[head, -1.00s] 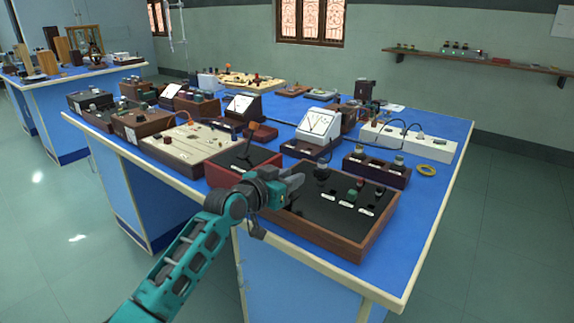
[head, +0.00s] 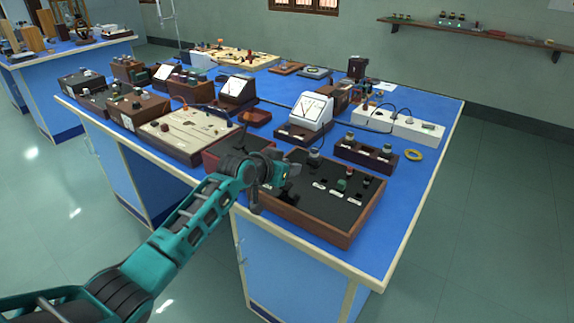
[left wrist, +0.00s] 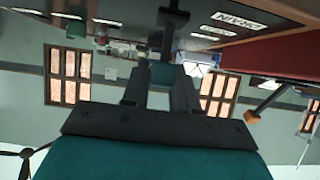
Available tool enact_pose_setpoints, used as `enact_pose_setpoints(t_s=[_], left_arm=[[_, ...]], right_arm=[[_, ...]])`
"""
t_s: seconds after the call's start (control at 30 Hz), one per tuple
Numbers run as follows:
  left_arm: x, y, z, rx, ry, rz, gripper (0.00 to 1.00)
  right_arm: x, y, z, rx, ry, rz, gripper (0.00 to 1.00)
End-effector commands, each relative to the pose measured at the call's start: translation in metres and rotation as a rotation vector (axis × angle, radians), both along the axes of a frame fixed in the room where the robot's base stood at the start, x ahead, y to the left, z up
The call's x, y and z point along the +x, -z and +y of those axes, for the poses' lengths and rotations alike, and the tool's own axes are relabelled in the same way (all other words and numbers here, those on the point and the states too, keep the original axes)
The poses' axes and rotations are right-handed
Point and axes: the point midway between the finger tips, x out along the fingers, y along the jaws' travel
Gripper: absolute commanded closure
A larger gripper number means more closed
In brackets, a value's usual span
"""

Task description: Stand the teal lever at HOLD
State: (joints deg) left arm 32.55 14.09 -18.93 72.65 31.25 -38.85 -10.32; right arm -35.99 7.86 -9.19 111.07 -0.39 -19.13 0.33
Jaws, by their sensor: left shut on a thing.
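My left gripper (head: 288,172) is over the near left part of a black-topped panel in a wooden frame (head: 310,235). It also shows in the left wrist view (left wrist: 161,85), where the picture is upside down. There its dark fingers are shut on a small teal piece, the teal lever (left wrist: 162,73). A dark post (left wrist: 172,20) stands beyond the fingertips, towards the panel. White labels are on the panel face; one reads DRAIN (left wrist: 235,20). I cannot read a HOLD mark. In the head view the gripper and wrist hide the lever. My right gripper is not in view.
Knobs, including a green one (head: 341,185), stand on the panel right of my gripper. A red box (head: 215,153) adjoins it on the left. An orange-tipped rod (left wrist: 252,115) shows in the wrist view. A white meter (head: 312,110) stands behind. The blue bench's front right is clear.

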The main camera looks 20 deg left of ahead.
Motion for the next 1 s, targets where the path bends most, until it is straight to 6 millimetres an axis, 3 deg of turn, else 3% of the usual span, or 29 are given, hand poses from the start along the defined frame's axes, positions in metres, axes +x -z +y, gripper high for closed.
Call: enact_pose_setpoints(t_s=[0.23, 0.67, 1.0], left_arm=[[0.000, 0.000, 0.000, 0.000, 0.000, -0.001, 0.51], [-0.010, -0.006, 0.004, 0.002, 0.000, -0.002, 0.51], [-0.055, -0.032, 0.021, 0.002, 0.000, -0.002, 0.51]], right_arm=[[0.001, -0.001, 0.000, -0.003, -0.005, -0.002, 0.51], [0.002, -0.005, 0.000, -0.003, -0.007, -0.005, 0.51], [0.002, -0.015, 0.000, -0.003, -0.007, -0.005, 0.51]])
